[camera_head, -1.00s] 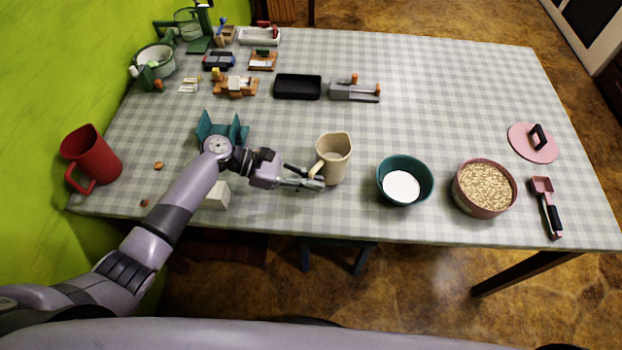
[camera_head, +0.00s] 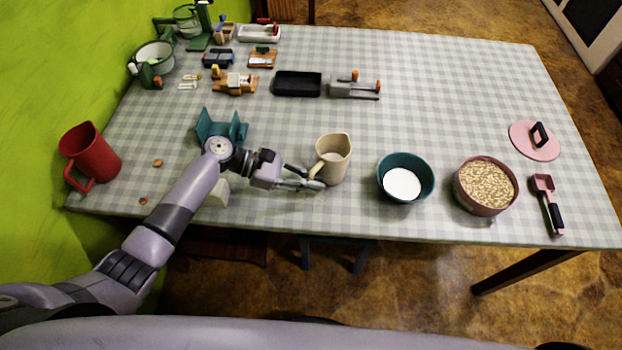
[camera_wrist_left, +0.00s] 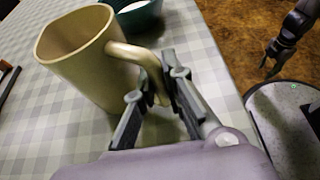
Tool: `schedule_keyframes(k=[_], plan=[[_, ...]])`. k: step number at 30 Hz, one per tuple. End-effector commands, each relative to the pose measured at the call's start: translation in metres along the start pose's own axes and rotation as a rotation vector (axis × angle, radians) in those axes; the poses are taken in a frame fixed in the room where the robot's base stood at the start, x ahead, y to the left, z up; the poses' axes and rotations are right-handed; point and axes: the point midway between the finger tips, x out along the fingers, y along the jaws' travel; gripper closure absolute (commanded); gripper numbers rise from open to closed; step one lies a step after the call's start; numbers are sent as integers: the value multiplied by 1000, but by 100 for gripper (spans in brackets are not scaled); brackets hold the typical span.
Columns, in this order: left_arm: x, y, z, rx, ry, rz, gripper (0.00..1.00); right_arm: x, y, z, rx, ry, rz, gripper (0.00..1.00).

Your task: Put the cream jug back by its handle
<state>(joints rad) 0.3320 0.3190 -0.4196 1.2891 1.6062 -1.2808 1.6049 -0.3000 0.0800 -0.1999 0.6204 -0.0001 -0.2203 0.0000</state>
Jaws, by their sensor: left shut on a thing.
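The cream jug (camera_head: 332,158) stands upright at the near middle of the checked table, its handle toward my left gripper. It also shows in the left wrist view (camera_wrist_left: 85,60), with the handle (camera_wrist_left: 140,56) curving down between the fingers. My left gripper (camera_head: 316,184) is shut on the handle, left of the jug body in the head view; its fingers also show in the wrist view (camera_wrist_left: 157,88). Whether the jug's base touches the cloth is hard to tell. My right gripper (camera_wrist_left: 271,62) shows small and dark at the wrist view's upper right, its fingers unclear.
A teal bowl (camera_head: 405,163) with white contents stands close right of the jug. Beyond it are a pink bowl of grain (camera_head: 461,198), a scoop (camera_head: 543,184) and a pink lid (camera_head: 522,148). The cloth behind the jug is clear.

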Motion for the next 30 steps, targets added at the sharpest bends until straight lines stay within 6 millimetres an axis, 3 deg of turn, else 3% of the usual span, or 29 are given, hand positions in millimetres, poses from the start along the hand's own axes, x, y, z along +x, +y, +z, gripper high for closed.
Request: schedule_keyframes(k=[10,11,20,30], plan=[[0,1,0,3,-3,1,100,0,0,0,0,0,0,60],[0,1,0,3,-3,1,88,0,0,0,0,0,0,60],[1,0,-1,1,-1,0,68,0,0,0,0,0,0,60],[0,-1,-2,-2,2,-1,66,0,0,0,0,0,0,60]])
